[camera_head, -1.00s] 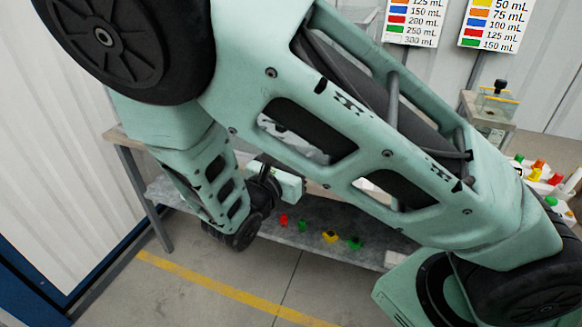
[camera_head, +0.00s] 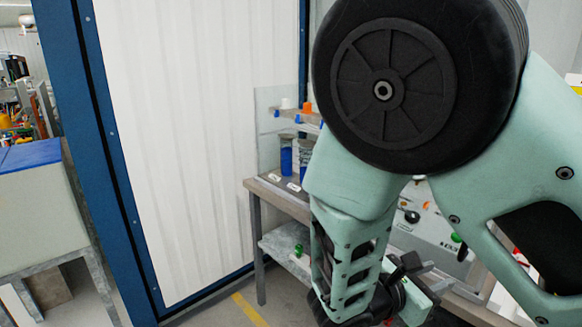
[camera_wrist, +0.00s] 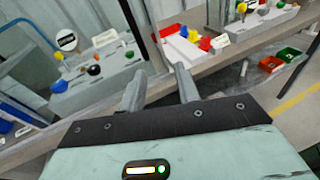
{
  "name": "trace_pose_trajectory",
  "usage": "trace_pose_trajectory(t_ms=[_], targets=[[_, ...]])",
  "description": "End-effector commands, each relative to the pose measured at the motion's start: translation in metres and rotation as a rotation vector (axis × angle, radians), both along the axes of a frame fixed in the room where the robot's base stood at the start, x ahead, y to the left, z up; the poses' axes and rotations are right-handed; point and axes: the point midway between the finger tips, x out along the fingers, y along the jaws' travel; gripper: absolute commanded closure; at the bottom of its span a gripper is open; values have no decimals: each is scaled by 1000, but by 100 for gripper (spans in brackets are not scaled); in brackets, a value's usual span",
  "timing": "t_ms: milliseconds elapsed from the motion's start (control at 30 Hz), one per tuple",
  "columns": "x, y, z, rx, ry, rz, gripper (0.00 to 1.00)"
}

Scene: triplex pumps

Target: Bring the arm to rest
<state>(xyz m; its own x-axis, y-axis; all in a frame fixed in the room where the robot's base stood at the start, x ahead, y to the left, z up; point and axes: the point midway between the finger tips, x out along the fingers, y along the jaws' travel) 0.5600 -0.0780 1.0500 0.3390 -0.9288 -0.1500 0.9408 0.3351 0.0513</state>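My arm is mint green with black joints and fills the right side of the head view. It is folded downward at the elbow, and its wrist hangs low in front of a grey bench (camera_head: 272,197). My gripper (camera_wrist: 159,72) shows in the wrist view with its two grey fingers apart and nothing between them. In that view the fingers point toward a bench edge (camera_wrist: 215,70) and look clear of it.
Blue cylinders (camera_head: 286,160) stand on the bench. A grey panel with knobs (camera_wrist: 97,80) and a white tray with coloured items (camera_wrist: 188,45) show in the wrist view, with red (camera_wrist: 271,64) and green (camera_wrist: 289,54) bins lower right. A blue-framed white wall (camera_head: 185,130) and grey cabinet (camera_head: 35,215) are left.

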Motion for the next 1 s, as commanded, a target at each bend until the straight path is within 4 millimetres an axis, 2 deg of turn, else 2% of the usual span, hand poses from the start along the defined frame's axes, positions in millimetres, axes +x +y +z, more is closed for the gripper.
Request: trace_pose_trajectory(t_ms=[67, 167, 300, 433, 600, 700, 833, 1000], targets=[[-25, -3, -5, 166, -2, -119, 68], [-63, 7, -12, 410, -15, -291, 68], [-108, 38, -10, 741, -62, -515, 68], [-139, 75, 2, 1026, -137, -701, 68], [-161, 116, 25, 1317, -251, -883, 68], [-167, 130, 35, 1421, -304, -947, 68], [-170, 139, 42, 1488, -340, -988, 68], [-170, 141, 43, 1499, -345, -997, 68]])
